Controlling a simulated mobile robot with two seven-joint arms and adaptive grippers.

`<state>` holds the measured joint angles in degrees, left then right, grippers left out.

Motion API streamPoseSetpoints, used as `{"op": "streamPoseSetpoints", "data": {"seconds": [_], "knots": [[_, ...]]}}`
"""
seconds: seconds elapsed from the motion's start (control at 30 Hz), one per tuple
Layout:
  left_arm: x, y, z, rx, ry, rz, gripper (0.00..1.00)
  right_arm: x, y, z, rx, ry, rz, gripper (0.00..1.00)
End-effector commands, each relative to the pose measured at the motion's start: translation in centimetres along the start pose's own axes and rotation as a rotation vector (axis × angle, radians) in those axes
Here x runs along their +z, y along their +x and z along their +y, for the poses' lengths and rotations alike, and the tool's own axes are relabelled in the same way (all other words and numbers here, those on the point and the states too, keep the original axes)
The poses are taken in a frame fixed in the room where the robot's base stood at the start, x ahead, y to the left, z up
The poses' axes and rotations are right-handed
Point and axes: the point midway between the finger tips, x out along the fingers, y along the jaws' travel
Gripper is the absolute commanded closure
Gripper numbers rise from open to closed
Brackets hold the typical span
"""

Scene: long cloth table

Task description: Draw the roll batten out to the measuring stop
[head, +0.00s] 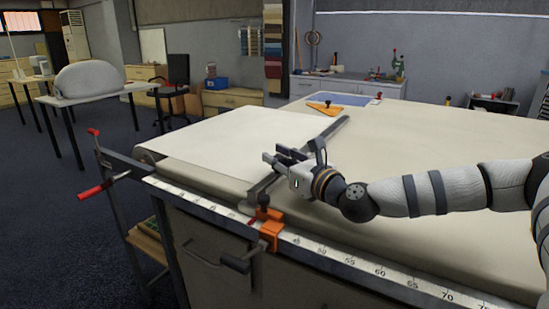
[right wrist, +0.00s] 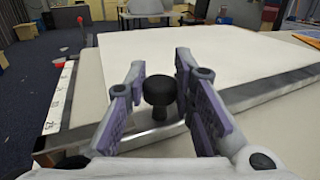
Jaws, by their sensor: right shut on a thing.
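The roll batten (head: 330,133) is a long grey bar lying across the table, along the edge of a pale cloth sheet (head: 235,135). It also crosses the right wrist view (right wrist: 265,92). My right gripper (head: 281,162) is over the batten, its fingers shut on the batten's black knob (right wrist: 160,90), which stands between the finger pads. The orange measuring stop (head: 271,236) is clamped on the ruler (head: 345,263) along the table's front edge. The batten's near end is close to the stop; I cannot tell if they touch. My left gripper is not in view.
The table (head: 420,170) is bare right of the batten, under my right arm. An orange triangular tool (head: 322,108) and a blue mat (head: 342,99) lie at the far side. A red-handled bar (head: 95,190) sticks out at the table's left corner.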

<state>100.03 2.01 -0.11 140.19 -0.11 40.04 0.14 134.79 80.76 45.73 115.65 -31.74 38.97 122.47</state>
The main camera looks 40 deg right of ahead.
Motion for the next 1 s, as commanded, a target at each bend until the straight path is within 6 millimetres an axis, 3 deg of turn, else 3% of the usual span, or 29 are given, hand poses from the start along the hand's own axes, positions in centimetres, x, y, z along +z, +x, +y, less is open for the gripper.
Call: {"op": "streamPoseSetpoints", "data": {"seconds": [0.17,0.2,0.3,0.57,0.67,1.0], "knots": [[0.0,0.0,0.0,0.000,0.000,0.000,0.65,-0.3,-0.1,-0.1,-0.002,0.002,0.006,1.00],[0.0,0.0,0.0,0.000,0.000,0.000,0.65,-0.3,-0.1,-0.1,-0.002,0.002,0.006,0.75],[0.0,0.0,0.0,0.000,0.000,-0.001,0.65,-0.3,-0.1,-0.1,-0.002,0.002,0.005,0.58],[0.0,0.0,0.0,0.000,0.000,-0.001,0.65,-0.2,-0.1,0.0,-0.001,0.001,0.003,0.58],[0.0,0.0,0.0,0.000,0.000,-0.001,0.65,-0.1,-1.0,-0.1,-0.003,0.004,0.003,0.58],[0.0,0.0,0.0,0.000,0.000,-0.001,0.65,-0.2,-9.4,-0.1,-0.005,0.007,0.003,0.58]]}}
